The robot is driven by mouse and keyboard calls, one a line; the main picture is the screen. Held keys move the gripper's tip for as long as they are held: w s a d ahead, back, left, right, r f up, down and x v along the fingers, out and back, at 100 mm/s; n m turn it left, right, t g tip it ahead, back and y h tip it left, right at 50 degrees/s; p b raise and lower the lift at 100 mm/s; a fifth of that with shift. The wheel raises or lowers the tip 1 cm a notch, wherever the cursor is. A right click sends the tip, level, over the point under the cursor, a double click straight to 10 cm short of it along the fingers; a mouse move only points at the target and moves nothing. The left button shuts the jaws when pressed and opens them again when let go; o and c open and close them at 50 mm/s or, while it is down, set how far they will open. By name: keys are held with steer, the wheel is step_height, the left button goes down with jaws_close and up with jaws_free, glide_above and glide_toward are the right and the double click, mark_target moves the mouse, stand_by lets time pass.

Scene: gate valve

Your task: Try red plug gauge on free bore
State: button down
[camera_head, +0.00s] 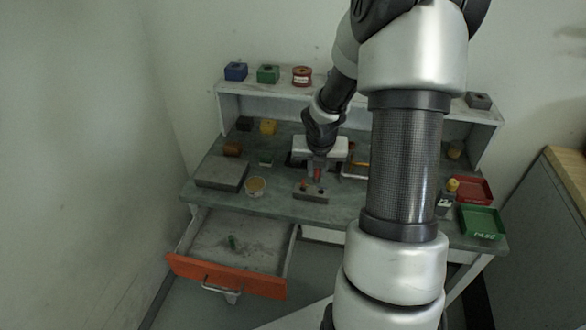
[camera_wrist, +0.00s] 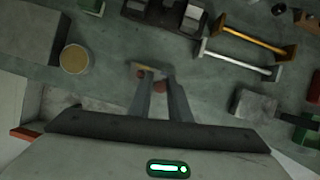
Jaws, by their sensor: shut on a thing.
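My gripper (camera_head: 317,176) is over the middle of the bench, fingers pointing down, shut on the red plug gauge (camera_head: 317,173). Only a small red part of the gauge shows between the fingers; its lower end is hard to make out. A grey block (camera_head: 311,194) with reddish-brown spots on top sits just below and in front of the fingers. I cannot tell whether the gauge touches it or which bore is free. In the wrist view my gripper (camera_wrist: 160,88) hides most of the block, and reddish round shapes show at and between the fingers.
The orange-fronted drawer (camera_head: 225,272) is open, with a small green item inside. Red (camera_head: 473,190) and green (camera_head: 481,222) trays stand right. Yellow and grey handled bars (camera_wrist: 240,58) lie behind the gripper.

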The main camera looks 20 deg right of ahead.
steer(key=f+b, duration=0.1)
steer(key=d+f+b, duration=0.1)
steer(key=b, duration=0.1)
steer(key=f+b, duration=0.1)
steer(key=shift+d+f, duration=0.35)
steer(key=shift+d, duration=0.05)
steer(key=shift+f+b, duration=0.4)
steer(key=shift+f, duration=0.1)
steer(key=shift+f+p, duration=0.25)
steer(key=shift+p, duration=0.05)
stand_by(2.1)
stand_by(1.0)
step_height(320, 180, up, 6)
steer(key=p, duration=0.6)
stand_by(0.3)
